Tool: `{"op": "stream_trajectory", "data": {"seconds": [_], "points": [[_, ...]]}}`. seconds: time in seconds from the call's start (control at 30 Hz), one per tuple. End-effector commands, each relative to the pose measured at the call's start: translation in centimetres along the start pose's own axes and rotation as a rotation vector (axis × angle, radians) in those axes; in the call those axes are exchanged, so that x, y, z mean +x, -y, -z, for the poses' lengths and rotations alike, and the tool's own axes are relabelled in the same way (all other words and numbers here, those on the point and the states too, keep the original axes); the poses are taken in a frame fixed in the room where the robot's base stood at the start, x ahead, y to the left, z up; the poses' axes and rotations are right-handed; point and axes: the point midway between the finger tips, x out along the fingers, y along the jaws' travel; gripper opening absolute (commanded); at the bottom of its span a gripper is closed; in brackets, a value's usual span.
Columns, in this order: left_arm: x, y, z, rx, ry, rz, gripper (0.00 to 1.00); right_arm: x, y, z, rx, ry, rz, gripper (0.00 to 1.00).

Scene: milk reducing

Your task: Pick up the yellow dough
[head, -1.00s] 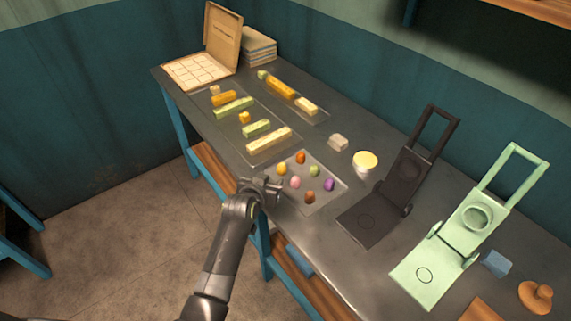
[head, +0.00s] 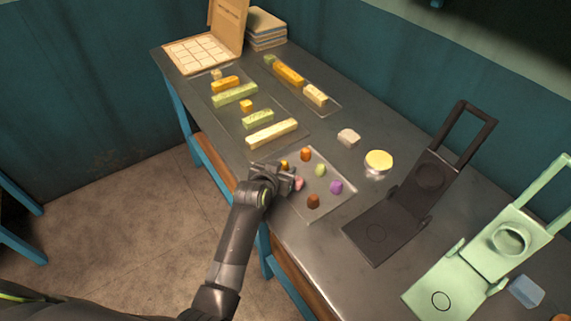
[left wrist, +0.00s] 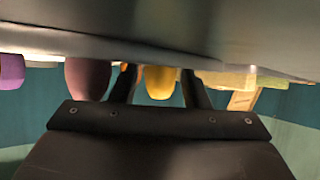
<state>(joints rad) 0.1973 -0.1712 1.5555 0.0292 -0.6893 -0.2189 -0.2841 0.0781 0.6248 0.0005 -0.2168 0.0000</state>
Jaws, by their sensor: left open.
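The yellow dough (head: 284,163) is a small piece near the front left corner of a clear tray (head: 332,207). In the head view my left gripper partly hides it. In the left wrist view the yellow dough (left wrist: 159,84) shows between the two dark fingers, with small gaps on both sides. My left gripper (left wrist: 159,72) is open and low over the tray, with its fingers around the dough. In the head view the left gripper (head: 286,174) reaches in over the table's front edge. My right gripper is not in view.
Close by on the tray are pink (head: 299,184), orange (head: 306,155), green (head: 320,170), purple (head: 336,187) and brown (head: 313,201) pieces. Long dough bars (head: 272,134) lie to the left. A dark press (head: 412,205) and a yellow-topped tub (head: 378,162) stand to the right.

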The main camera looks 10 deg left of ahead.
Motion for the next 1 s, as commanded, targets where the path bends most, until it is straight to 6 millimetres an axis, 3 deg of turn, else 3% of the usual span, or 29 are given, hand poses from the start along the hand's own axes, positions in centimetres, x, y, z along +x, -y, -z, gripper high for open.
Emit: {"op": "stream_trajectory", "data": {"seconds": [0.07, 0.3, 0.67, 1.0], "points": [[0.0, 0.0, -0.1, 0.0, 0.003, 0.0, 0.41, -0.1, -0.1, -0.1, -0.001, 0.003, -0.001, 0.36], [0.0, 0.0, 0.0, 0.0, 0.002, 0.001, 0.09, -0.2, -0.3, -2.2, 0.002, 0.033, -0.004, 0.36], [-0.2, 0.0, 0.3, 0.0, 0.001, 0.0, 0.09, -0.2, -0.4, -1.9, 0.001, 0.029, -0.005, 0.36], [-3.0, 0.1, 5.6, 0.001, -0.006, 0.001, 0.09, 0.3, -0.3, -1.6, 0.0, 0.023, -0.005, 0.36]]}}
